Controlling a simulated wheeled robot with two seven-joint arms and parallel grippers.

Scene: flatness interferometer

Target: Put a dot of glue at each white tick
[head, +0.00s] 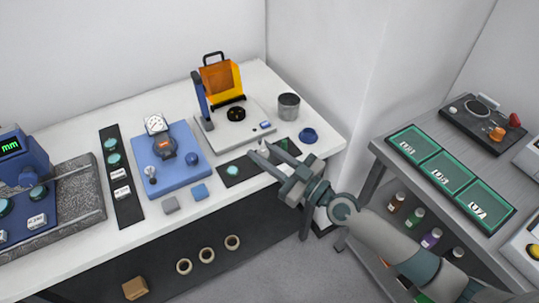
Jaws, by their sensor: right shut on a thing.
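My right gripper (272,160) reaches in from the lower right over the front of the white bench (125,258). It is shut on a small pale object (263,147) at its fingertips, too small to identify for sure as a glue applicator. Below it is a black strip mat (250,176), partly hidden by the gripper. A round teal disc (232,170) lies on the mat's left part, and a small green item (284,144) shows near its right end. White ticks and glue dots are too small to make out. My left gripper is out of view.
Behind the mat stands a pale instrument (208,132) with an orange shield (222,80). A metal cup (288,107) and blue dish (308,135) stand to the right. A blue instrument (180,180) is to the left. Green trays (447,172) lie on the right-hand table.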

